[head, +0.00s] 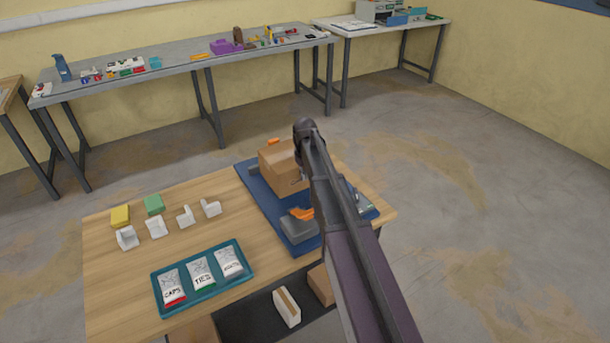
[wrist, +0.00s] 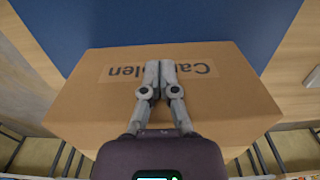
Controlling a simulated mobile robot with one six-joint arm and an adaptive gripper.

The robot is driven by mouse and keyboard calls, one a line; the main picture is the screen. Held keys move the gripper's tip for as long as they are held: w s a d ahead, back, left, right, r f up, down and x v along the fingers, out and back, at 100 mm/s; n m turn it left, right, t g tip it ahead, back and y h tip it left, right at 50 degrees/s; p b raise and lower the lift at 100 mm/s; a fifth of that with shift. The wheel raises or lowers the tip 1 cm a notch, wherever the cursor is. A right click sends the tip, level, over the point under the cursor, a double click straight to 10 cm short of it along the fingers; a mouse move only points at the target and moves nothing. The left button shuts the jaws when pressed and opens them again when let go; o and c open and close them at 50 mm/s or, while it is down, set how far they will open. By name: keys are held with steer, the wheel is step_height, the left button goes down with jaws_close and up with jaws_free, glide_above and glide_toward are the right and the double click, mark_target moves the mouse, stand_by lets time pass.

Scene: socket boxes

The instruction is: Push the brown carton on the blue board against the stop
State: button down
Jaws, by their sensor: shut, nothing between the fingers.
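The brown carton (head: 280,168) stands on the far part of the blue board (head: 262,198), partly hidden by my arm. A grey piece (head: 253,169) shows beside the carton's left side, and an orange bit (head: 273,141) shows behind it; I cannot tell which is the stop. In the wrist view the carton (wrist: 90,100) fills the middle, its printed label upside down, with the blue board (wrist: 150,20) beyond. My gripper (wrist: 160,66) is shut and empty, its fingertips over the labelled face. I cannot tell whether they touch it. My arm hides the gripper in the head view.
A grey and orange tape dispenser (head: 299,226) sits on the board's near part. A teal tray (head: 203,279) with several packets lies at the table's front left. Several small white brackets (head: 155,227) and yellow (head: 120,216) and green (head: 154,204) blocks stand behind it.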

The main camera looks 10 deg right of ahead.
steer(key=shift+s+d, duration=0.15)
steer(key=shift+s, duration=0.35)
steer(key=shift+s+d, duration=0.2)
steer(key=shift+s, duration=0.35)
steer(key=shift+s+d, duration=0.15)
steer(key=shift+s, duration=0.35)
steer(key=shift+s+d+r+p, duration=0.1)
steer(key=shift+s+r+p, duration=0.1)
steer(key=shift+r+p, duration=0.6)
step_height(320, 180, up, 8)
steer(key=p, duration=0.8)
steer(key=shift+r, duration=0.25)
steer(key=s+a+m, duration=0.3)
steer(key=s, duration=2.2)
